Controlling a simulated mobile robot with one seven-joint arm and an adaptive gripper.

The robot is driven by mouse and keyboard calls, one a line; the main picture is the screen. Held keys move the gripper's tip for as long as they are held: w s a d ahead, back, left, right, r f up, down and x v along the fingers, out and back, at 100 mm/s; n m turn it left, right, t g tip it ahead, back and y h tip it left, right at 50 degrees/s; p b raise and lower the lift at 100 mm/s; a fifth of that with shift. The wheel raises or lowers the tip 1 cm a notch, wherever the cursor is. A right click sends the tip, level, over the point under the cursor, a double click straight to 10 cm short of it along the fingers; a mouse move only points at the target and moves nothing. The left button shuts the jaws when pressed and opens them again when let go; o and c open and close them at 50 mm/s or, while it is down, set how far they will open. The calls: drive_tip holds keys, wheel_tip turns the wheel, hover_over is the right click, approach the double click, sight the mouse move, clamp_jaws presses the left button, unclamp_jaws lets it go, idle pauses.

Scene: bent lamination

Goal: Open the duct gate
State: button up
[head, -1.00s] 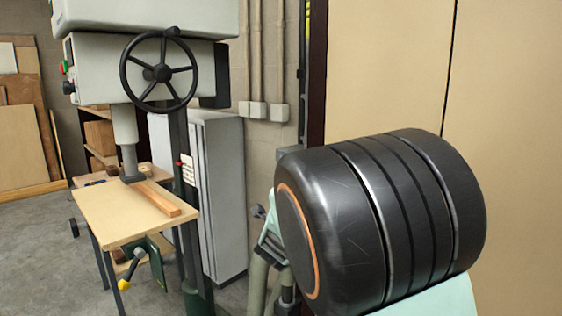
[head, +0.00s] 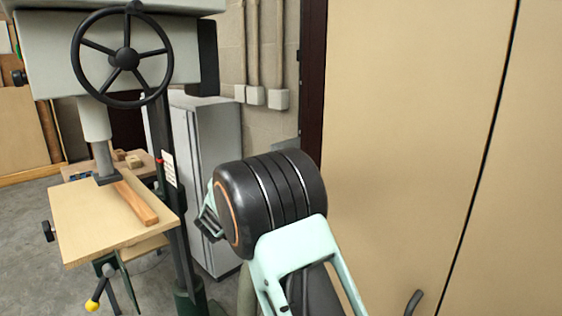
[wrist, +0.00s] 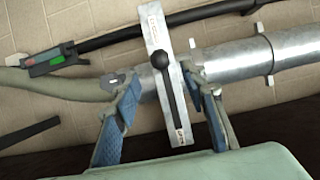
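The duct gate (wrist: 158,35) shows in the wrist view as a pale metal plate with a long dark slot and a round black knob (wrist: 160,60). It stands across a round silver duct (wrist: 235,58). My gripper (wrist: 166,90) is open, with one blue-padded finger on each side of the plate and knob. The fingers look apart from the knob; I cannot tell whether either touches the plate. In the head view the gate is not visible, and my dark wrist joint and pale green arm link cover the middle.
A grey-green hose (wrist: 55,82) joins the gate's left side in the wrist view. A black bar with a green-and-red switch (wrist: 52,58) lies above it.

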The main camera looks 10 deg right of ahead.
drive_tip(key=p+x, duration=0.1)
drive_tip(key=x, duration=0.9)
clamp_jaws()
